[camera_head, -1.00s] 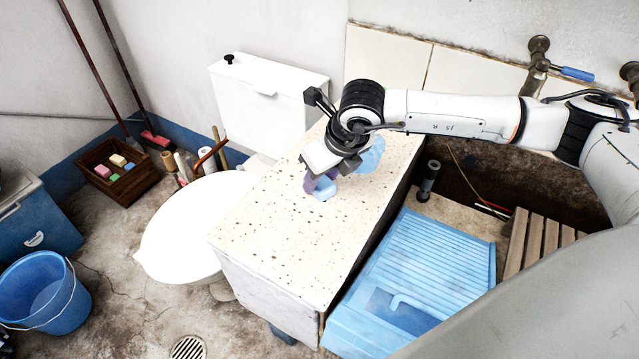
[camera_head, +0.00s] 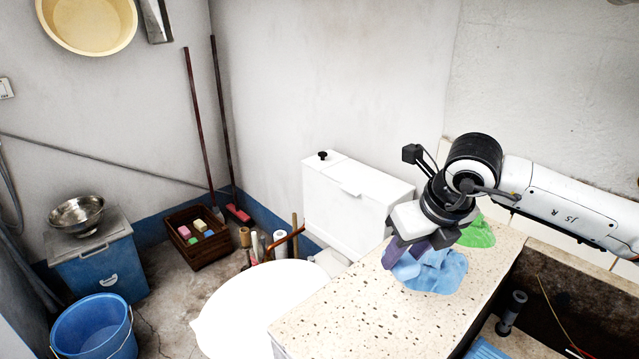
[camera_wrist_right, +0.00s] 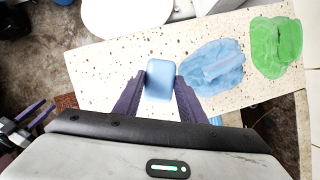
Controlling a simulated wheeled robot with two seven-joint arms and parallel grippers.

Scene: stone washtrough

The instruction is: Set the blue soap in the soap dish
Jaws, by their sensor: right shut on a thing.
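The blue soap (camera_head: 407,267) is a pale blue rounded block. My right gripper (camera_head: 408,255) is shut on it, above the speckled top (camera_head: 345,325). In the right wrist view, the soap (camera_wrist_right: 160,78) sits between the purple fingertips of the gripper (camera_wrist_right: 160,88), left of a crumpled blue cloth-like thing (camera_wrist_right: 212,66). I cannot tell how high the soap is above the top. I cannot make out a soap dish in either view. What looks like my left gripper (camera_wrist_right: 36,115) shows small at the left edge of the right wrist view, its purple fingers apart.
The crumpled blue thing (camera_head: 437,272) and a similar green one (camera_head: 478,233) lie on the speckled top. A wooden crate (camera_head: 207,255) with coloured blocks and a blue bucket (camera_head: 92,328) are on the floor. The top's near part is clear.

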